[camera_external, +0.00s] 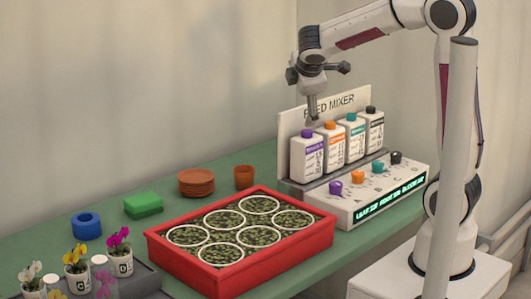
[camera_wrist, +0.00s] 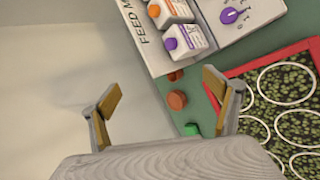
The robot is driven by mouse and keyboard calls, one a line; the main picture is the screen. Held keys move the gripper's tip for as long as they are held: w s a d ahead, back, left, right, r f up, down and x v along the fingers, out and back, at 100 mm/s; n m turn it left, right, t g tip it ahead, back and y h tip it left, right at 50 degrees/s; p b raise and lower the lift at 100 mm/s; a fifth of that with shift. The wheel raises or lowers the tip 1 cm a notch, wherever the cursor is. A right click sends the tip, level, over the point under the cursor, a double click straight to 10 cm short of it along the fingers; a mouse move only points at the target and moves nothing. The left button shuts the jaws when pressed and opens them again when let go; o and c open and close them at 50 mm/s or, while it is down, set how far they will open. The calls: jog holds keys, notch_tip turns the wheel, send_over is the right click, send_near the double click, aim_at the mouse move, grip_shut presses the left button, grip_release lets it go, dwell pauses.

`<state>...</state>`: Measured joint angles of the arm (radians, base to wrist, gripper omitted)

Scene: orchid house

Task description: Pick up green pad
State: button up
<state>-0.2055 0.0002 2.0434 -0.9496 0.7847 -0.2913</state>
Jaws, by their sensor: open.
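The green pad (camera_external: 143,204) is a small bright green block lying on the green bench, between a blue ring and a stack of terracotta saucers. In the wrist view the green pad (camera_wrist: 192,130) shows as a small patch beside the right finger, which may hide part of it. My gripper (camera_external: 312,117) is high above the bench, in front of the feed mixer sign, far to the right of the pad. In the wrist view my gripper (camera_wrist: 162,95) has its two fingers wide apart with nothing between them.
A red tray (camera_external: 155,251) with white rings over foliage fills the bench front. Saucers (camera_external: 196,183), a terracotta pot (camera_external: 244,177), a blue ring (camera_external: 87,224) and potted flowers (camera_external: 76,279) stand around. The feed mixer (camera_external: 363,205) carries several bottles. A wall runs behind.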

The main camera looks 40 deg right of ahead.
jog(key=w+a+f+n+t, duration=0.1)
jog(key=w+a+n, duration=0.2)
jog(key=w, duration=0.3)
jog(key=w+a+f+n+t, duration=0.1)
jog(key=w+a+f+n, duration=0.15)
jog(key=w, duration=0.35)
jog(key=n+t+y, duration=0.4)
jog(key=n, duration=1.3)
send_over(145, 200)
jog(key=s, duration=0.4)
notch_tip(145, 200, down, 18)
jog(key=shift+a, duration=0.2)
jog(key=shift+w+f, duration=0.1)
jog(key=shift+f, duration=0.05)
jog(key=shift+f, duration=2.8)
jog(key=shift+f, duration=0.1)
jog(key=shift+f, duration=0.5)
jog(key=shift+x, duration=2.5)
